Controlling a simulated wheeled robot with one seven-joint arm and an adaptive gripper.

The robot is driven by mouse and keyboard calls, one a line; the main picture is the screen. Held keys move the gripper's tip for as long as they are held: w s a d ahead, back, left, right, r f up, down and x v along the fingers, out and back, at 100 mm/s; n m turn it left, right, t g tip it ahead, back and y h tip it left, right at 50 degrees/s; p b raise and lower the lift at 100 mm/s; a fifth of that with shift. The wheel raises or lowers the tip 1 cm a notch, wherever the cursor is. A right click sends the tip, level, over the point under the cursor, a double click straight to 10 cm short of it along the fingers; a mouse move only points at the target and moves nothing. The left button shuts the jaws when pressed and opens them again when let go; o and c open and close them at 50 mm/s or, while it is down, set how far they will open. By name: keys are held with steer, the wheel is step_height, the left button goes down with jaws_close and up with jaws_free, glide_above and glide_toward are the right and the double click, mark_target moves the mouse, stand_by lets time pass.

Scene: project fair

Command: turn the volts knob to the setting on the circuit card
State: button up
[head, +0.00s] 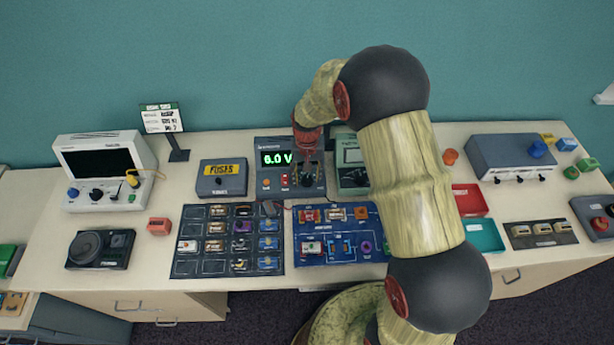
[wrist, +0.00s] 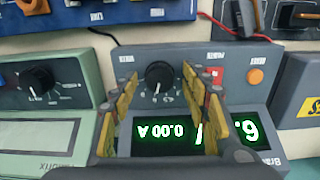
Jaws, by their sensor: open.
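The bench power supply (head: 275,182) has a green display (head: 275,158) that appears to read 6.0 V in the head view. In the wrist view the supply is upside down; its display (wrist: 160,131) shows 0.00 A, and a finger covers part of the volts reading. A black knob (wrist: 158,75) with a white pointer mark sits on its panel; its label is too small to read. My gripper (wrist: 161,84) is open, its fingers on either side of that knob, contact not visible. A white card (head: 161,118) stands on a post at back left, its setting too small to read.
A green meter (head: 347,178) with its own knob (wrist: 38,77) stands beside the supply. A fuse box (head: 222,180) is on the other side. A blue circuit board (head: 325,257) and a dark parts board (head: 190,267) lie in front. A thin lead runs nearby.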

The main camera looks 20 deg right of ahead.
mark_target(307, 179)
steer(key=shift+r, duration=0.1)
step_height(307, 179, up, 12)
stand_by(0.5)
stand_by(0.5)
steer(key=s+r+n+t+b, duration=0.1)
steer(key=s+r, duration=0.5)
steer(key=s, duration=0.7)
steer(key=s+r+n+t+b, duration=0.2)
steer(key=s+r+t+b, duration=0.2)
steer(key=s, duration=1)
steer(key=shift+r+t+b, duration=0.3)
steer(key=shift+r+b, duration=1)
steer(key=shift+r, duration=0.05)
